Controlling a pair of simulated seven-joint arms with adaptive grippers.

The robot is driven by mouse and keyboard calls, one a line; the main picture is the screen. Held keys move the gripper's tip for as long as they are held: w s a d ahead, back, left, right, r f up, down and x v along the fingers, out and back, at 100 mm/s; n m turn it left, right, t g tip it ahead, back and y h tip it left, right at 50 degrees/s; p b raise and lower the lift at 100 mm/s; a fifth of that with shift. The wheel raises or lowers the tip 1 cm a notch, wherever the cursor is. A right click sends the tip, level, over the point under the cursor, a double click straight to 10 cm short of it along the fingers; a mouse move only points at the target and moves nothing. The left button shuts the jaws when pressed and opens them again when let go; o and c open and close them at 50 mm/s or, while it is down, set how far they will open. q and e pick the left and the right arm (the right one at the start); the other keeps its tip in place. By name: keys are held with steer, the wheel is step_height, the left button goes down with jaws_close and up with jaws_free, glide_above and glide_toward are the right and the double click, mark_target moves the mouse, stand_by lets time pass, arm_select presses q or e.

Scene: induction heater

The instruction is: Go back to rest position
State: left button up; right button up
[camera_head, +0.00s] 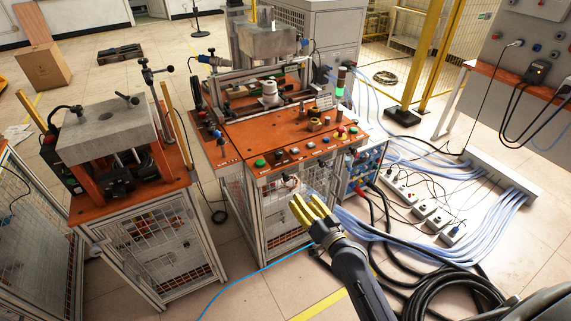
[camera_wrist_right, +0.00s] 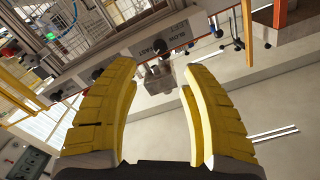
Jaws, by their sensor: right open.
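My right gripper (camera_head: 309,207) has yellow fingers and stands in front of the orange-topped induction heater station (camera_head: 235,131), near its front mesh. In the right wrist view the two yellow fingers of the right gripper (camera_wrist_right: 160,105) are spread apart with nothing held between them. Beyond them, a grey panel edge with printed labels and a small grey metallic part (camera_wrist_right: 159,77) show; whether the fingers touch anything there is not clear, but a gap seems to remain. My left gripper is not in the head view.
A second orange-topped station (camera_head: 130,200) with a grey block stands at the left. Blue hoses (camera_head: 405,225) and black cables (camera_head: 440,290) lie on the floor at the right, near power strips (camera_head: 425,208). A signal tower (camera_head: 340,85) glows green. Open tile floor shows at the front.

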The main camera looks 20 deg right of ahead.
step_height(320, 180, down, 21)
steer(key=s+d+n+g+h, duration=0.2)
steer(key=s+g, duration=0.1)
steer(key=g, duration=0.1)
steer(key=s+f+n+g, duration=0.1)
steer(key=s+f+g, duration=0.1)
steer(key=s+f, duration=0.5)
steer(key=s+f+n+g, duration=0.15)
steer(key=s+f, duration=0.25)
steer(key=f, duration=0.7)
steer(key=s+d+f+n+g+h, duration=0.15)
steer(key=s+f+g, duration=0.35)
steer(key=s+f, duration=1)
steer(key=s+f+g, duration=0.2)
steer(key=s, duration=1)
steer(key=s+f+n+g, duration=0.1)
steer(key=s+f, duration=0.2)
steer(key=s, duration=0.9)
steer(key=shift+n+g, duration=0.3)
steer(key=shift+g, duration=0.05)
steer(key=shift+h, duration=0.25)
